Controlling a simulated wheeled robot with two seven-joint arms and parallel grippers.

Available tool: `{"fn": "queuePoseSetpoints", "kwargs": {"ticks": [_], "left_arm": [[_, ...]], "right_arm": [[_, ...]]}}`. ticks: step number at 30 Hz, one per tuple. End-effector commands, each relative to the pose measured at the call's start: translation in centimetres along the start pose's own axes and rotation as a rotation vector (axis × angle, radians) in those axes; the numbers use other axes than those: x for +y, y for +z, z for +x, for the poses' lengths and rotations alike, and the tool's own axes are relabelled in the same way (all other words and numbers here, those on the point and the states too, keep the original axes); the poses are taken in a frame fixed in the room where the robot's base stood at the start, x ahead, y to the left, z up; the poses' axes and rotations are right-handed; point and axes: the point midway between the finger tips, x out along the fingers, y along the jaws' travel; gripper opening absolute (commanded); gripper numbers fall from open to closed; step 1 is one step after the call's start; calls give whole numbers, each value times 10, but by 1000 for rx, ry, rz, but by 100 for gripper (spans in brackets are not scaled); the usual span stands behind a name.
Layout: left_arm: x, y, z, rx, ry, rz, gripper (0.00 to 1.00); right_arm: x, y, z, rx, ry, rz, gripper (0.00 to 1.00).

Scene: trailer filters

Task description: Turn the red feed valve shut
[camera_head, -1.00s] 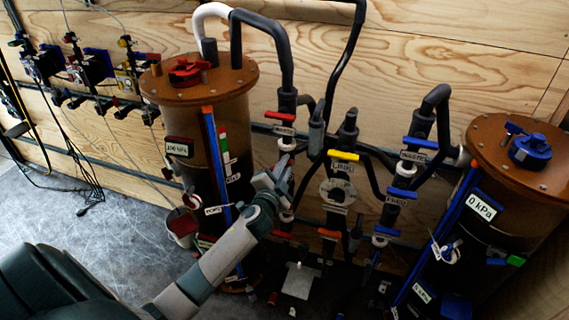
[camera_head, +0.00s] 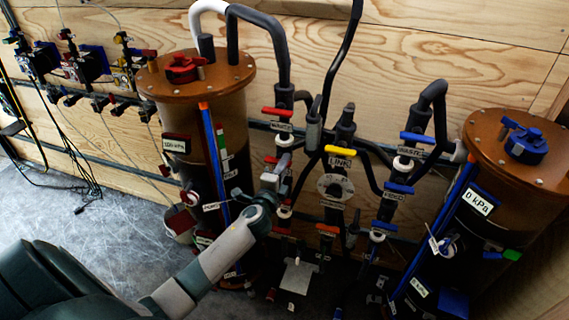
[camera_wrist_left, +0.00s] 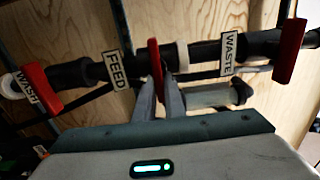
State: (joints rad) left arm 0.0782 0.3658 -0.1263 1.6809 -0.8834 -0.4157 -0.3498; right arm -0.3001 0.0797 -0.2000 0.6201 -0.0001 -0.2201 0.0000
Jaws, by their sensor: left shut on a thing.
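The red feed valve handle (camera_wrist_left: 155,70) is a flat bar in the middle of the left wrist view, beside the FEED label (camera_wrist_left: 115,70). It lies across the dark pipe there. My left gripper (camera_wrist_left: 161,84) is shut on this handle, one finger on each side. In the head view the left gripper (camera_head: 278,168) is at the red-handled pipe right of the left tank, and a red end of the feed handle (camera_head: 270,159) shows beside it. The gripper hides much of the valve. My right gripper is not in view.
The red waste handle (camera_head: 277,112) is above, and the red wash handle (camera_wrist_left: 40,88) is on the other side of the feed valve. The left tank (camera_head: 177,115) stands close to my left arm. Yellow- and blue-handled valves and the right tank (camera_head: 480,215) are to the right.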

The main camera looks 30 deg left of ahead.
Motion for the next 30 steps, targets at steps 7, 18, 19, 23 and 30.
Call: {"fn": "queuePoseSetpoints", "kwargs": {"ticks": [7, 18, 19, 23, 30], "left_arm": [[2, 0, -1, 1, 3, 7, 0], [1, 0, 0, 1, 2, 5, 28], [1, 0, 0, 1, 2, 5, 28], [1, 0, -1, 1, 1, 5, 28], [2, 0, -13, 1, 1, 5, 28]], "right_arm": [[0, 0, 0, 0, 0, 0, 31], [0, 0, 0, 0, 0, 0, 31], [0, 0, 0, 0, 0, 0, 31], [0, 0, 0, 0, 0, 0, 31], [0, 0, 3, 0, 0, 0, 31]]}}
